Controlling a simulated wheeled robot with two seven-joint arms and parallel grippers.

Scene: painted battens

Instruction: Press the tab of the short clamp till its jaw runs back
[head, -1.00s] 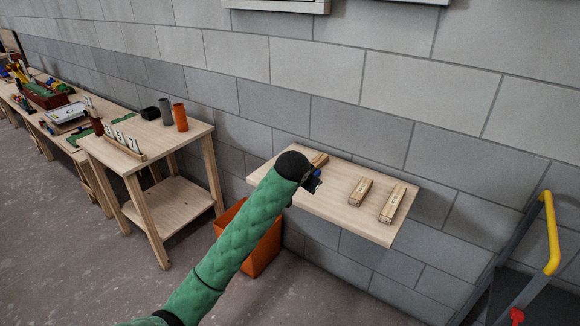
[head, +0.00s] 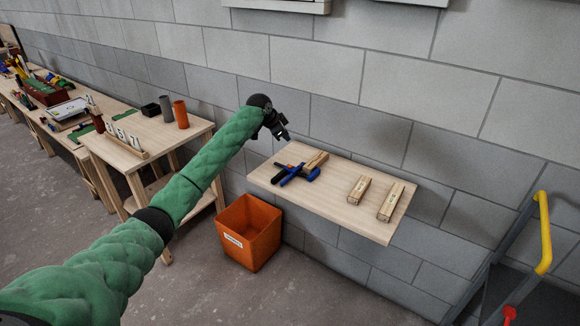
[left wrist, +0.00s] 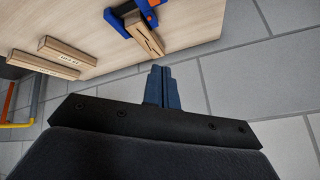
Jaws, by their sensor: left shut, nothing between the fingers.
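A blue and black clamp shape (head: 297,175) lies at the left end of the wooden shelf (head: 330,205), beside a batten (head: 316,160). I cannot tell whether it is one clamp or two crossed. The left wrist view shows part of a blue clamp (left wrist: 147,11) with orange on it, next to the batten (left wrist: 145,37); the top edge cuts it off. The tab and jaw cannot be made out. My left gripper (head: 285,136) is shut and empty, raised above the shelf's back left, apart from the clamp. Its closed fingers (left wrist: 162,88) show against the wall. My right gripper is out of view.
Two more battens (head: 360,190) (head: 392,202) lie on the shelf's right half. An orange bin (head: 250,232) stands on the floor below left. A workbench (head: 150,135) stands left, and a yellow rail (head: 545,235) at right. The shelf's front middle is clear.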

